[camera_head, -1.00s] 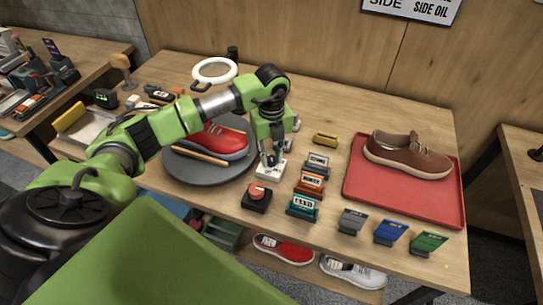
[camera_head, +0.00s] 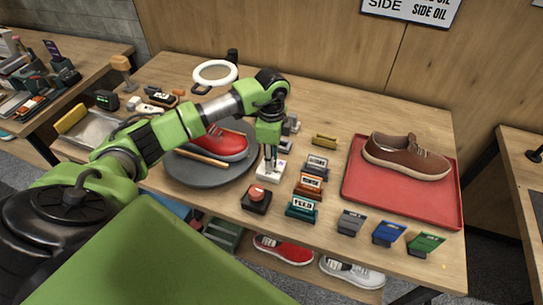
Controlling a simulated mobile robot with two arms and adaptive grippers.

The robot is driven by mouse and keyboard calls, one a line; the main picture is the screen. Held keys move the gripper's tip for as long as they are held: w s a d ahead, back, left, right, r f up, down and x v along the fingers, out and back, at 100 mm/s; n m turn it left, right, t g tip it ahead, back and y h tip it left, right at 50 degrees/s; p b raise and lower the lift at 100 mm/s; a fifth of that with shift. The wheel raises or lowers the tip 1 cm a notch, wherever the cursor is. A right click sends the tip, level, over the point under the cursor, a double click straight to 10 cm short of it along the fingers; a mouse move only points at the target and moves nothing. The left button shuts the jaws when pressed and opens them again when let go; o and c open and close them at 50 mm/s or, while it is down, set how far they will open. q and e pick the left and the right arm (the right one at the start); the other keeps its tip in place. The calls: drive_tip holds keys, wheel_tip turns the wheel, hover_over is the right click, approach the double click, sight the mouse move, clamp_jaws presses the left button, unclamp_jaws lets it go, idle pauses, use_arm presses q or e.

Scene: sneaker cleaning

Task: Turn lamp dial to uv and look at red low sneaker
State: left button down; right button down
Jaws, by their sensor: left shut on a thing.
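A red low sneaker (camera_head: 223,143) lies on the round dark grey turntable (camera_head: 188,171), partly hidden behind my left arm. A white ring lamp (camera_head: 215,72) stands behind it. A small white dial box (camera_head: 263,177) sits to the right of the turntable. My left gripper (camera_head: 269,166) points down at this box, its fingers shut on the dial on top. The dial itself is mostly hidden by the fingers, so its setting cannot be read. My right gripper is not in view.
A black box with a red button (camera_head: 257,199) stands just in front of the dial box. Labelled blocks (camera_head: 302,208) stand to its right. A brown sneaker (camera_head: 406,156) lies on a red tray (camera_head: 400,202). Other shoes (camera_head: 285,248) are on a shelf below.

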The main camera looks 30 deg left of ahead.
use_arm(q)
drive_tip(key=n+p, duration=0.1)
drive_tip(key=n, duration=0.5)
drive_tip(key=shift+r+n+p, duration=0.1)
drive_tip(key=shift+n+p, duration=0.2)
drive_tip(key=shift+p, duration=0.1)
drive_tip(key=shift+w, duration=0.1)
idle(0.3)
drive_tip(key=c, duration=1.8)
unclamp_jaws()
drive_tip(key=shift+o, duration=0.2)
wheel_tip(320, 180, up, 12)
